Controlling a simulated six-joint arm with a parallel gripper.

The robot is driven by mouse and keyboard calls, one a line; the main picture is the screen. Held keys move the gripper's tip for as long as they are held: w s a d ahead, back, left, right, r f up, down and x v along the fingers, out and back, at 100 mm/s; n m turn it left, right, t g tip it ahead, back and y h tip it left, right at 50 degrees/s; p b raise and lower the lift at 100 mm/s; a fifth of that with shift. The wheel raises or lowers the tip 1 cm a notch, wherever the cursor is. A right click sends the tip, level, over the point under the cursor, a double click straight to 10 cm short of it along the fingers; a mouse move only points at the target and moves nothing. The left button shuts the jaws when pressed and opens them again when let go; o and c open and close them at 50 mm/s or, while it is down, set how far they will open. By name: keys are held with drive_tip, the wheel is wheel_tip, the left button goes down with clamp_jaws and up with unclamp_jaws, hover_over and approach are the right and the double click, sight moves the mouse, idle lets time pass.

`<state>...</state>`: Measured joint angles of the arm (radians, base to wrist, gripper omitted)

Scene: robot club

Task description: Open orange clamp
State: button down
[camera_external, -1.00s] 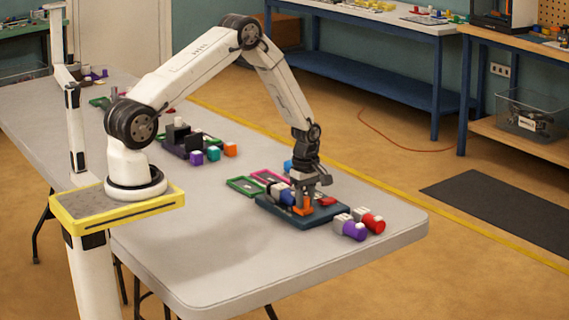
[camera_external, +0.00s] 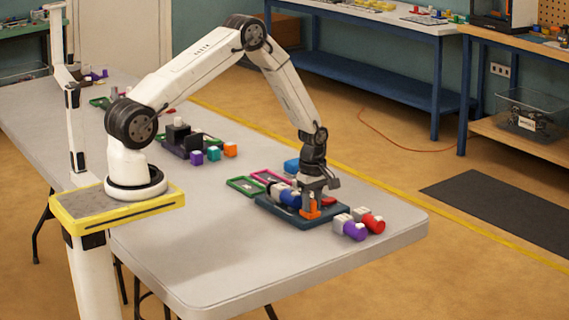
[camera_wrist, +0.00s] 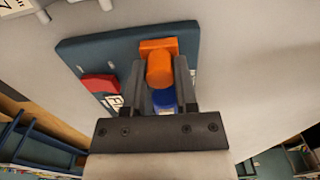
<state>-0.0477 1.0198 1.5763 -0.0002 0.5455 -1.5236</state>
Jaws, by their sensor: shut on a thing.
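The orange clamp (camera_external: 312,214) is at the front right part of the dark blue base plate (camera_external: 268,209). In the wrist view the orange clamp (camera_wrist: 159,68) shows a flat block and a rounded end, between the two fingers. My gripper (camera_external: 311,203) points down and is shut on it; its fingers (camera_wrist: 163,80) also show in the wrist view. A blue cylindrical part (camera_external: 287,195) lies on the plate left of my gripper. Something blue (camera_wrist: 163,98) shows deeper between the fingers.
A purple part (camera_external: 353,230) and a red part (camera_external: 372,222) lie right of the plate. Green (camera_external: 245,187) and pink (camera_external: 268,177) frames and a blue block (camera_external: 292,165) lie behind it. The table front (camera_external: 230,265) is clear.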

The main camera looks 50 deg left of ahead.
drive_tip(key=c, duration=0.7)
unclamp_jaws()
drive_tip(key=shift+r, duration=0.2)
drive_tip(key=shift+r, duration=2.8)
drive_tip(key=shift+r, duration=0.1)
drive_tip(key=shift+s+r, duration=0.2)
drive_tip(key=s+d+r+m+t, duration=0.1)
drive_tip(key=s+r+m, duration=0.5)
drive_tip(key=s+m, duration=0.3)
drive_tip(key=s+d+r+m+t, duration=0.1)
drive_tip(key=s+r+m, duration=0.5)
drive_tip(key=s+m, duration=0.3)
drive_tip(key=shift+s+d+t, duration=0.15)
drive_tip(key=shift+s+t, duration=0.15)
drive_tip(key=shift+s, duration=0.8)
